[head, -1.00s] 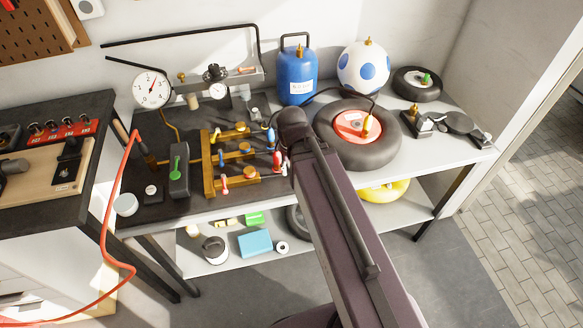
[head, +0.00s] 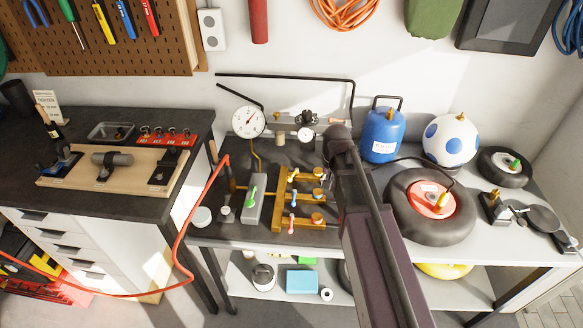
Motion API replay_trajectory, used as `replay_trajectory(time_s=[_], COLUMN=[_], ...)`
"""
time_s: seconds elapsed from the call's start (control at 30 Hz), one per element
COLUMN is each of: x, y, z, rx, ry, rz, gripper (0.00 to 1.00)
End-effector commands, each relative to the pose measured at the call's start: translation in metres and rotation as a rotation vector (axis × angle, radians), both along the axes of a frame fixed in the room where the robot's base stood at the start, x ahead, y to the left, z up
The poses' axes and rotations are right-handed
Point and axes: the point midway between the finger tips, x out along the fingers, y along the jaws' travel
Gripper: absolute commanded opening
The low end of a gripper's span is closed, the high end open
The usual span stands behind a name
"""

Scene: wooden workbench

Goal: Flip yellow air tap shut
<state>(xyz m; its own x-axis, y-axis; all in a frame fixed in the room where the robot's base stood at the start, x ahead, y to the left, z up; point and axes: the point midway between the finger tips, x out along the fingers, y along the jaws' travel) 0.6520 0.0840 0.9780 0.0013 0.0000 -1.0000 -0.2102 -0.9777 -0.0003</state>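The brass air manifold (head: 283,190) stands on the workbench left of my arm, with several branches that carry round amber caps. A blue lever (head: 293,197) and a red lever (head: 292,222) show on its branches. A few small coloured parts sit at the manifold's right edge, close to my arm. My arm reaches from the bottom right up over the bench and covers what lies behind it. My gripper does not show; the arm's upper end hides that area.
A grey block with a green lever (head: 253,193) stands left of the manifold. A dial gauge (head: 248,122) is behind. A tyre (head: 431,228), a blue tank (head: 382,135) and a spotted ball (head: 450,139) stand to the right. A red hose (head: 187,222) hangs at the bench's left.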

Motion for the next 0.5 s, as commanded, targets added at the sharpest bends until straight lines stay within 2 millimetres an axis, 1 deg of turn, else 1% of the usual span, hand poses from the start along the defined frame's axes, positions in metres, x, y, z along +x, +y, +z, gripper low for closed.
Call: replay_trajectory(time_s=[0.03,0.2,0.3,0.4,0.5], x=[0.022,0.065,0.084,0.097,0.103], y=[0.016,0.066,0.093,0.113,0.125], z=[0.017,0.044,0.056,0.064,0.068], rx=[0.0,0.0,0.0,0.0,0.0], ry=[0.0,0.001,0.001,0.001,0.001], rz=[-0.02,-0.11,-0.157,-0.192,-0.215], gripper=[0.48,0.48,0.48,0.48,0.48])
